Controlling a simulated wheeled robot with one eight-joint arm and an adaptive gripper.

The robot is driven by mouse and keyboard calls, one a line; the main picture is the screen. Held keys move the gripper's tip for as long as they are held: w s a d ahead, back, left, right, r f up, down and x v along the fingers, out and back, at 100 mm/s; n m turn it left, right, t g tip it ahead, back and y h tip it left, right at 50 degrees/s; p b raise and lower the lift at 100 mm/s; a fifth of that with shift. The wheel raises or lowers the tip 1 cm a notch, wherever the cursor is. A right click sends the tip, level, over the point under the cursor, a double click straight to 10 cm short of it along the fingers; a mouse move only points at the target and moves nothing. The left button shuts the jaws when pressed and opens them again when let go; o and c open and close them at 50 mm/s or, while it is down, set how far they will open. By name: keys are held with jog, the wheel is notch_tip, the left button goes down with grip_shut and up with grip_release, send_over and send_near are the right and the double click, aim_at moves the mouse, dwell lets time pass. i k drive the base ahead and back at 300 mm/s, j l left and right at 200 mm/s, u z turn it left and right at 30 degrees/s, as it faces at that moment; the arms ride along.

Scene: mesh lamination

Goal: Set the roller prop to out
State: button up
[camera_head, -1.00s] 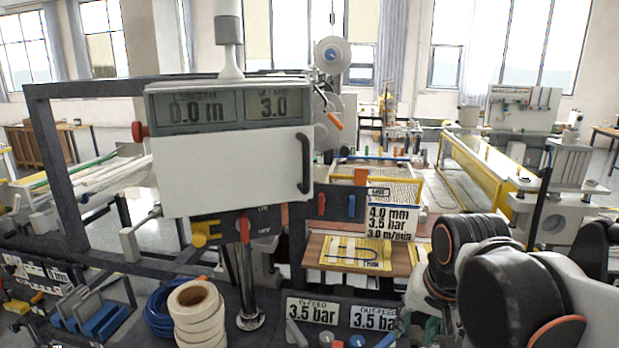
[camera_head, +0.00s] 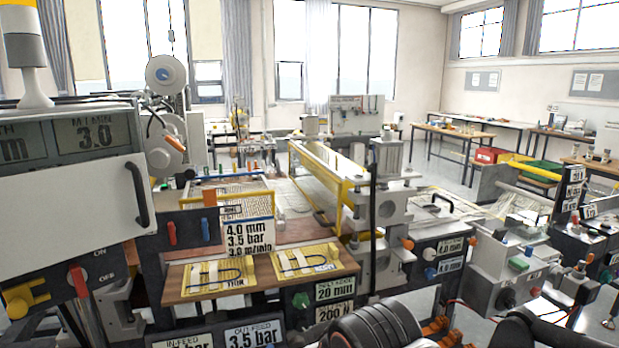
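I cannot tell which part is the roller prop; no readable label names it. Possible handles are a red lever (camera_head: 172,233) and a blue lever (camera_head: 205,230) on a dark panel, with an orange block (camera_head: 209,198) above. At the lower left are a yellow handle (camera_head: 20,301) and a red switch (camera_head: 78,280) marked ON and OFF. A long roller unit with a yellow-edged guard (camera_head: 318,182) stands in the middle. Dark links of my arm show along the bottom edge. My gripper's fingers are not in view.
A wooden shelf (camera_head: 185,291) holds two yellow cards with dark loops. A grey display box (camera_head: 92,135) reading 3.0 with a white door (camera_head: 75,215) fills the left. Machine blocks with orange and blue knobs (camera_head: 430,273) stand right of centre. Open floor lies behind, toward the far tables.

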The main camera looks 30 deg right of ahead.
aim_at(396, 235)
jog(key=z, duration=1.25)
